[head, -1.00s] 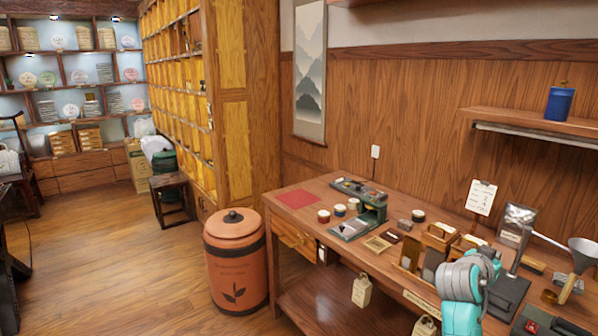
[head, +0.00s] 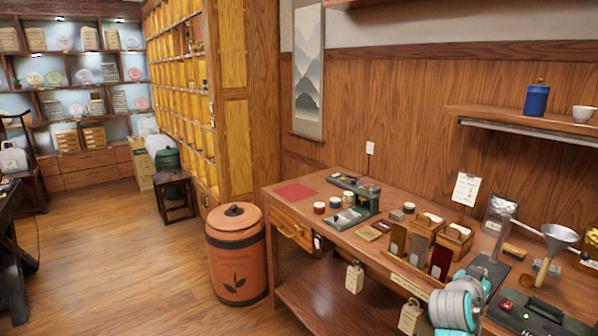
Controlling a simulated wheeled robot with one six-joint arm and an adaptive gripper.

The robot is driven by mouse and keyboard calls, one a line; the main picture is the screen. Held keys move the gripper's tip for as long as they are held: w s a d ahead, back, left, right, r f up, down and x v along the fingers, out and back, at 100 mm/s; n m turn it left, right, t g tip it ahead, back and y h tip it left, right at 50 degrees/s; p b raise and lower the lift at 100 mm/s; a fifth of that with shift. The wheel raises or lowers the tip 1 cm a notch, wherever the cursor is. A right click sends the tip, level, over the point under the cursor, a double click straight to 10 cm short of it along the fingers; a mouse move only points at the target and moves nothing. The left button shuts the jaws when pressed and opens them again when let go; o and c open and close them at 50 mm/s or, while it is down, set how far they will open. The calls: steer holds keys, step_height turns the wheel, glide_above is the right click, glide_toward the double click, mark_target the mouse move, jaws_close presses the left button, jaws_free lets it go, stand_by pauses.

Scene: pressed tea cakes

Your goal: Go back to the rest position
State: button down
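Part of my arm, grey and teal, shows at the lower right in the head view, in front of the wooden workbench (head: 350,255). The end of the arm and its gripper are out of the picture or hidden, so I cannot see the fingers or anything they might hold.
The bench holds a green press-like device (head: 358,198), a red mat (head: 295,192), wooden boxes (head: 424,228) and a metal funnel (head: 559,236). A terracotta bin (head: 236,255) stands at its left end. The wooden floor (head: 120,240) to the left is largely open.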

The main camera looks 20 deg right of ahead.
steer(key=s+a+f+n+t+y, duration=0.2)
steer(key=a+f+n, duration=0.1)
steer(key=a+f, duration=0.4)
steer(key=s+a+f+n+t+y, duration=0.2)
steer(key=s+a+f, duration=0.1)
steer(key=a+f, duration=0.45)
steer(key=s+a+f+n+t+y, duration=0.1)
steer(key=s+a+f+n+y, duration=0.1)
steer(key=s+a+f, duration=0.3)
steer(key=s+a+f+n+t+y, duration=0.1)
steer(key=s+a+f+n+y, duration=0.2)
steer(key=a, duration=0.4)
steer(key=s+a+r+y, duration=0.1)
steer(key=s+a, duration=0.3)
steer(key=s, duration=0.6)
steer(key=s+a+r+n+t+y, duration=0.1)
steer(key=s+a+r, duration=0.3)
steer(key=s, duration=0.6)
steer(key=s+a+r+n+y, duration=0.1)
steer(key=s+a+r+y, duration=0.1)
steer(key=s+a, duration=0.4)
steer(key=s, duration=0.4)
steer(key=shift+r+t+y, duration=0.3)
steer(key=shift+t+y, duration=0.1)
